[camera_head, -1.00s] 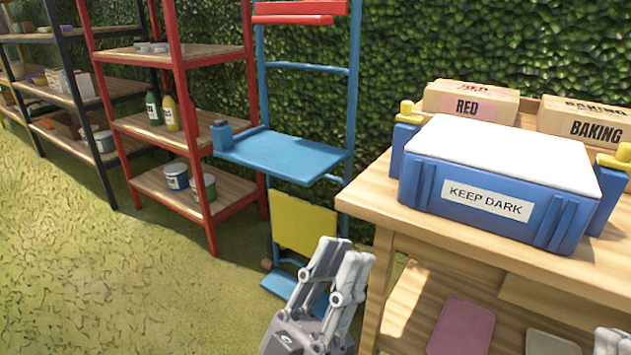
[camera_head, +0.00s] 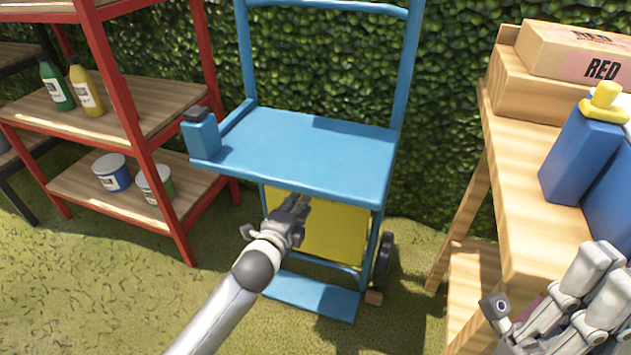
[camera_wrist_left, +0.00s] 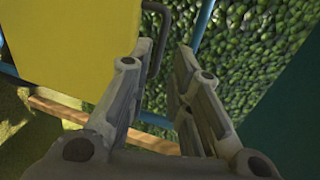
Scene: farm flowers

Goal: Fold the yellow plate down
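The yellow plate (camera_head: 330,228) hangs upright on the blue cart, below its blue shelf (camera_head: 300,150). My left gripper (camera_head: 300,205) is in front of the plate and hides part of its left side. In the left wrist view the yellow plate (camera_wrist_left: 75,40) fills the upper left, with a dark bent handle (camera_wrist_left: 158,45) at its right edge. The left gripper's fingers (camera_wrist_left: 170,50) are apart, with a gap between them, near that handle; nothing is held. My right gripper (camera_head: 585,295) is at the lower right, near the wooden table; its fingertips are not clear.
A blue foot plate (camera_head: 312,295) lies low on the cart, with a black wheel (camera_head: 384,260) at right. A red shelf rack (camera_head: 120,75) with bottles and tins stands left. The wooden table (camera_head: 530,190) with boxes is at right. Grass between is free.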

